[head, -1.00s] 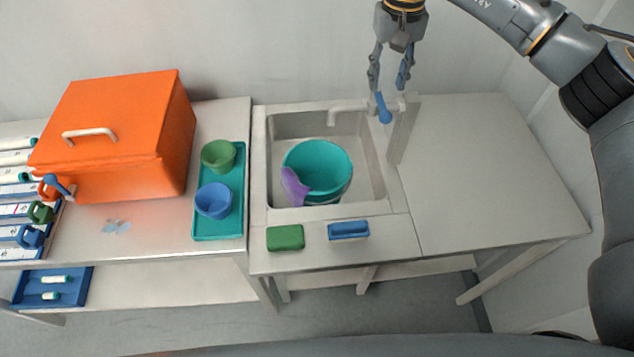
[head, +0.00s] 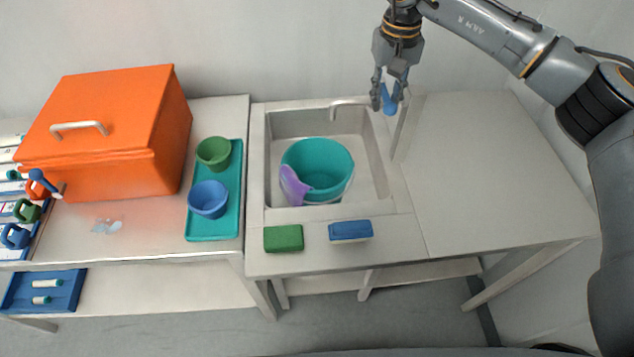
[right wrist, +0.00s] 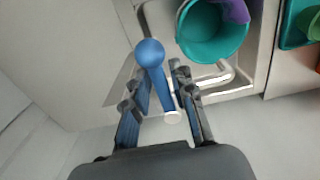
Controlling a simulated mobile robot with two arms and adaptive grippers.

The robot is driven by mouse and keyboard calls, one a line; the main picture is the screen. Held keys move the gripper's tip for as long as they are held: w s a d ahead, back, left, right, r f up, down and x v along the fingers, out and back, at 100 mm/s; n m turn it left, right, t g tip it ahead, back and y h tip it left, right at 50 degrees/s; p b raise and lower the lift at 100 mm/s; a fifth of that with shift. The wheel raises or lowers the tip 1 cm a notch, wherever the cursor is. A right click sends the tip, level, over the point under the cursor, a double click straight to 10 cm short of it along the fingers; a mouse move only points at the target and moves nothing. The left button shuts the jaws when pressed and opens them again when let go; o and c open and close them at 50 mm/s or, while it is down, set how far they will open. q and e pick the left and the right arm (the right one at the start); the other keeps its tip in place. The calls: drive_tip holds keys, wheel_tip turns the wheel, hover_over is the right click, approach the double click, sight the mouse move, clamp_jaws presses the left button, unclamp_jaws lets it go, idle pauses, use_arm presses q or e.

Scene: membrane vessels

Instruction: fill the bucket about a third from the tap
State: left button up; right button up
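The teal bucket (head: 325,164) with a purple part (head: 293,186) on its left side stands in the sink basin (head: 382,190). It also shows in the right wrist view (right wrist: 205,45). The pale tap spout (head: 350,102) reaches over the basin behind the bucket. I see no stream of water and cannot tell any water level. The blue round-ended tap lever (head: 389,102) stands at the sink's back right corner. My right gripper (head: 389,100) is around the lever, fingers apart on either side. The lever (right wrist: 150,54) rises between them in the right wrist view. My left gripper is out of view.
A green sponge (head: 283,238) and a blue block (head: 350,230) lie on the sink's front edge. Left of the sink, a teal tray (head: 213,229) holds green and blue cups. A big orange box (head: 120,130) stands further left. The right counter (head: 490,180) is clear.

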clamp_jaws()
drive_tip(key=w+a+m, duration=0.3)
drive_tip(key=a+m, duration=0.2)
drive_tip(key=m, duration=0.9)
drive_tip(key=shift+w+b, duration=0.25)
drive_tip(key=shift+b, duration=0.1)
drive_tip(key=shift+s+a+f, duration=0.1)
idle(5.8)
